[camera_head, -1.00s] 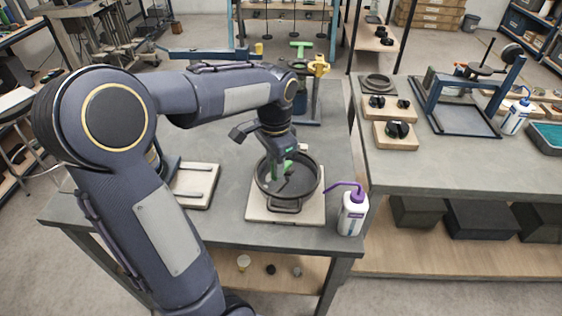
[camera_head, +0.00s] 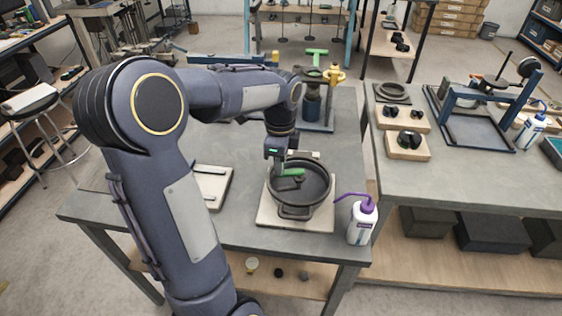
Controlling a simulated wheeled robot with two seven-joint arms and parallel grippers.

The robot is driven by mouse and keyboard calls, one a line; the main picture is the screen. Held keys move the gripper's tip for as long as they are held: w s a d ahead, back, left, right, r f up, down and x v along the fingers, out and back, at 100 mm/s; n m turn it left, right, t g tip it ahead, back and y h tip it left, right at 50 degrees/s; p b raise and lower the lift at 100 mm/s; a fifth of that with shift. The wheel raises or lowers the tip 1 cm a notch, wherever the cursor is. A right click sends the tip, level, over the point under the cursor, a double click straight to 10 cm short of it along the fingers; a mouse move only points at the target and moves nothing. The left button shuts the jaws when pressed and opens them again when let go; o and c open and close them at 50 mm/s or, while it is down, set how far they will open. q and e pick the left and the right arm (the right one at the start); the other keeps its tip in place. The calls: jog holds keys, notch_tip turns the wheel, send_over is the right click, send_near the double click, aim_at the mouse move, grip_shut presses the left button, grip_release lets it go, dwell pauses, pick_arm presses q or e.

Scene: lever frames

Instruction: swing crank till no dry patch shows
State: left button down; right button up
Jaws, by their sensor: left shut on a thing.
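A round black pan (camera_head: 326,186) stands on a pale square base on the grey table. A green crank piece (camera_head: 291,172) shows inside it, towards the back. My left gripper (camera_head: 276,164) points down over the pan's left back rim and is shut on the crank, whose grip its fingers mostly hide. The inside of the pan looks dark all over; I cannot tell wet from dry patches at this size. My right gripper is not in view.
A white bottle with a purple spout (camera_head: 362,221) stands right of the pan near the front edge. A pale tray (camera_head: 211,186) lies to the left. A green-topped press stand (camera_head: 318,100) is behind. A second table (camera_head: 450,185) adjoins on the right.

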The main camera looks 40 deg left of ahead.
pick_arm(q)
jog(key=shift+w, duration=0.1)
dwell(0.4)
jog(key=c, duration=1.3)
grip_release()
jog(key=shift+r, duration=3.95)
